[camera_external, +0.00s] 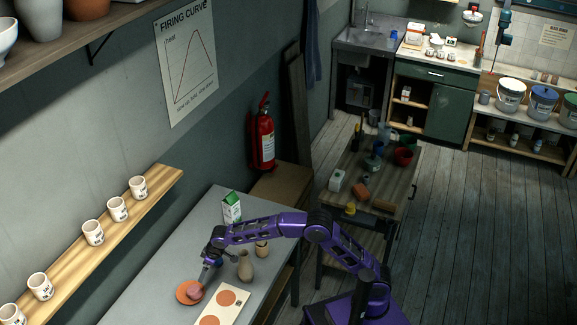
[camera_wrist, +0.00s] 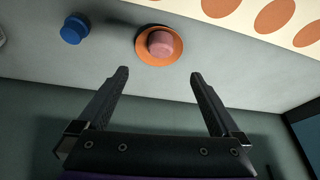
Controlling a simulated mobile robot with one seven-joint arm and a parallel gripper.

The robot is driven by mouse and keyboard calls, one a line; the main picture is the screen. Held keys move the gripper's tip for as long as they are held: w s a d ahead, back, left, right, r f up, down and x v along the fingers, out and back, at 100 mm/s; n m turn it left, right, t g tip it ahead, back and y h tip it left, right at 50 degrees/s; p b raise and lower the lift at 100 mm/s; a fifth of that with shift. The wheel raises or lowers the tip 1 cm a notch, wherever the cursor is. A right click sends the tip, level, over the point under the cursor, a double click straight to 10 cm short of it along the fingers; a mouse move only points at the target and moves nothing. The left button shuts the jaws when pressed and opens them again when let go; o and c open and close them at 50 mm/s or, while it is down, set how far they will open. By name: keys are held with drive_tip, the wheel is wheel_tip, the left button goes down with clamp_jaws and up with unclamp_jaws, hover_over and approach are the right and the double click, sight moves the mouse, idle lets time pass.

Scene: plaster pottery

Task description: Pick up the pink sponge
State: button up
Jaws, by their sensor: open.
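The pink sponge (camera_wrist: 160,42) is a small rounded pink piece on a round orange dish (camera_wrist: 173,59) in the wrist view. In the external view the sponge (camera_external: 195,292) sits on the dish (camera_external: 181,292) on the grey table. My gripper (camera_wrist: 159,73) is open, its two dark fingers spread wide with nothing between them. The sponge lies beyond the fingertips in the wrist view, apart from them. In the external view my gripper (camera_external: 204,276) is above and close to the sponge, and the arm partly hides it.
A white board with orange discs (camera_external: 237,291) lies right of the dish. A beige vase (camera_external: 245,267), a small cup (camera_external: 262,249) and a green-white carton (camera_external: 231,209) stand farther back. A blue round object (camera_wrist: 74,30) is left of the dish in the wrist view. A mug shelf (camera_external: 70,255) runs along the wall.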

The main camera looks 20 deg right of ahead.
hover_over(195, 288)
drive_tip(key=s+d, duration=0.2)
wheel_tip(195, 288, down, 10)
drive_tip(key=shift+w+a+f, duration=0.1)
drive_tip(key=shift+w+f, duration=0.05)
drive_tip(key=shift+f, duration=0.1)
drive_tip(key=shift+x, duration=3)
drive_tip(key=shift+w, duration=0.15)
